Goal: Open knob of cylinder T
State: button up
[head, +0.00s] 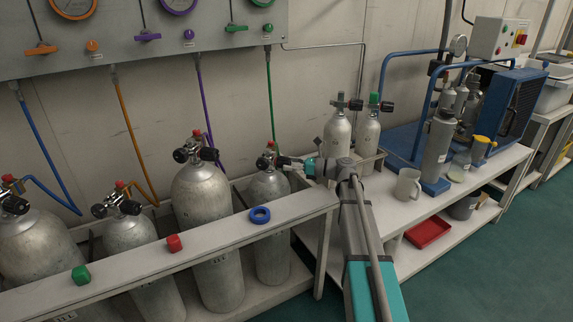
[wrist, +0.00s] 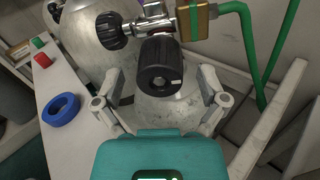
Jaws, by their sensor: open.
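My gripper (head: 290,161) is at the rightmost racked cylinder (head: 271,188), the one with the green hose. In the wrist view my gripper (wrist: 159,82) is open, with one finger on each side of that cylinder's black knob (wrist: 159,65). The knob has a small white mark on its face. Neither finger is clearly touching it. A brass-coloured fitting (wrist: 193,20) with a green hose sits just above the knob. I cannot read a letter T on any cylinder. The side of the knob away from the wrist camera is hidden.
Several other cylinders stand left in the rack, including a larger neighbour (head: 201,195). The rack's front rail (head: 205,227) holds a blue ring (head: 260,215), a red cap (head: 174,243) and a green cap (head: 81,275). A mug (head: 408,185) stands on the right bench.

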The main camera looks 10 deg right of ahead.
jog(key=shift+w+a, duration=0.15)
jog(key=shift+a, duration=0.15)
jog(key=c, duration=1.1)
jog(key=shift+a, duration=0.2)
jog(key=shift+c, duration=0.2)
jog(key=shift+d, duration=0.15)
